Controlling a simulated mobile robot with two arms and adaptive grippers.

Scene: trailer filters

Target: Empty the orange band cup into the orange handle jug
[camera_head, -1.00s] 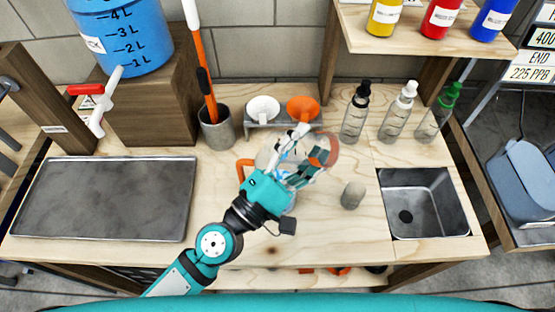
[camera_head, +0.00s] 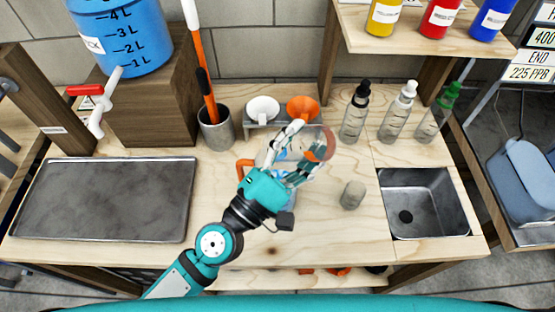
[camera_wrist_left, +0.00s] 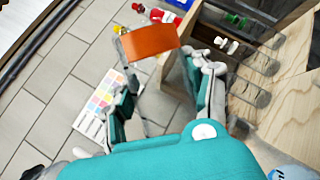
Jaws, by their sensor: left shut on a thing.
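My left gripper (camera_head: 305,153) is shut on the clear orange band cup and holds it above the middle of the bench. The cup's orange band (camera_head: 329,145) shows just right of the fingers, and the cup looks tipped over. In the left wrist view the band (camera_wrist_left: 152,42) lies beyond the fingertips (camera_wrist_left: 163,85). The clear orange handle jug (camera_head: 243,170) stands beneath the gripper, its handle to the left. The gripper hides most of the jug. I cannot tell whether liquid is leaving the cup. My right gripper is not in view.
A small clear beaker (camera_head: 352,195) stands right of the jug, before the steel sink (camera_head: 428,175). Several dropper bottles (camera_head: 397,112) stand behind. A rack with a white funnel (camera_head: 262,108) and an orange funnel (camera_head: 302,108) is at the back. A grey tray (camera_head: 105,200) lies left.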

